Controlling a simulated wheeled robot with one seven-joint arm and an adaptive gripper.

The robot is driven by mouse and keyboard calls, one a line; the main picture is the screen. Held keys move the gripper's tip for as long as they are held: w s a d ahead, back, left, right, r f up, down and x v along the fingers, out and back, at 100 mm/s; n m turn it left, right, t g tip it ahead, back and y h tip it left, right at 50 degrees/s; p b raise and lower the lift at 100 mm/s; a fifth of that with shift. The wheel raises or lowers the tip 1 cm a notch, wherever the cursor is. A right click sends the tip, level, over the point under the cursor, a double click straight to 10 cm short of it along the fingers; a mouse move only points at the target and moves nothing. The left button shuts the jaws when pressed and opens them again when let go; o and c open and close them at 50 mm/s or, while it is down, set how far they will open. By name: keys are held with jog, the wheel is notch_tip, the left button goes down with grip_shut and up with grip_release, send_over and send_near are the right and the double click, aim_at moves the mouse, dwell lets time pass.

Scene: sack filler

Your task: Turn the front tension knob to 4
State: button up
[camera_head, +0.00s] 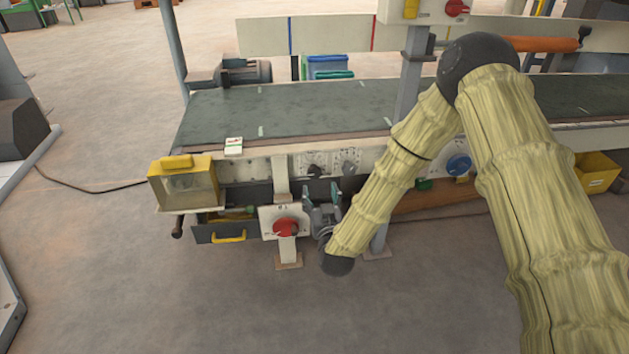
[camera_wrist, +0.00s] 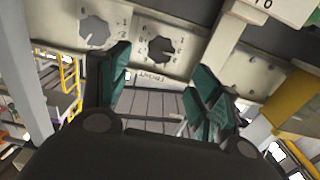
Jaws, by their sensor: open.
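In the head view, one knob (camera_head: 316,170) is left and the other (camera_head: 348,168) right. In the wrist view, which looks turned over, one knob (camera_wrist: 161,48) lies between and beyond my fingertips and the other (camera_wrist: 94,31) beyond the left finger. Marks ring both dials, but I cannot read the settings or tell which is the front tension knob. My gripper (camera_head: 322,194) is open and empty just below the panel; its teal fingers (camera_wrist: 160,75) are apart from the knobs.
A red rotary switch (camera_head: 286,228) on a white box stands close left of my gripper. A yellow-framed box (camera_head: 184,184) and an open drawer (camera_head: 222,232) are further left. The floor in front is clear.

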aim_at(315, 173)
jog(key=w+b, duration=0.1)
jog(key=w, duration=0.2)
jog(key=w+a+b, duration=0.1)
jog(key=w, duration=0.3)
jog(key=w+b, duration=0.2)
jog(key=w, duration=0.1)
jog(key=shift+w+a+r, duration=0.1)
jog(key=shift+w+a, duration=0.25)
jog(key=shift+w, duration=0.05)
jog(key=c, duration=1)
